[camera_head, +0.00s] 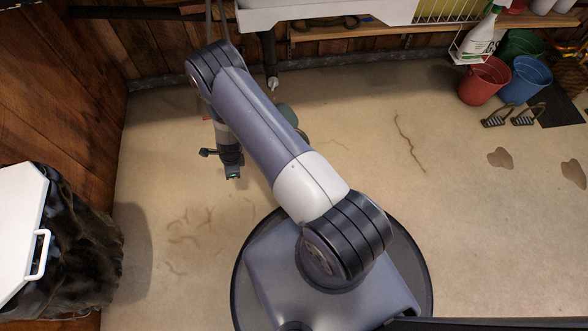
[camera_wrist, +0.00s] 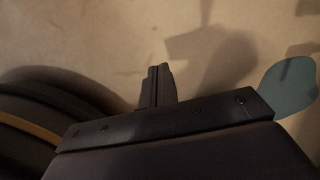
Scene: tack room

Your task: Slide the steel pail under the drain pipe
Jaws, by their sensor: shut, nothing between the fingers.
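The drain pipe (camera_head: 268,58) hangs dark below the white sink (camera_head: 340,14), with a pale tip just above the floor. No steel pail shows clearly. A grey-green rounded thing (camera_head: 288,115) is partly hidden behind my arm, near the pipe; I cannot tell what it is. A teal shape (camera_wrist: 290,88) shows at the right edge of the wrist view. My gripper (camera_head: 233,175) points down over bare floor, left of the grey-green thing and nearer than the pipe. Its fingers also show in the wrist view (camera_wrist: 157,82), shut and empty.
Red (camera_head: 484,82), blue (camera_head: 527,80) and green (camera_head: 519,46) buckets stand at the back right, near stirrups (camera_head: 511,116). A white-lidded bin with a black bag (camera_head: 75,245) stands at left. Wooden walls close the left and back. Open floor lies right of my arm.

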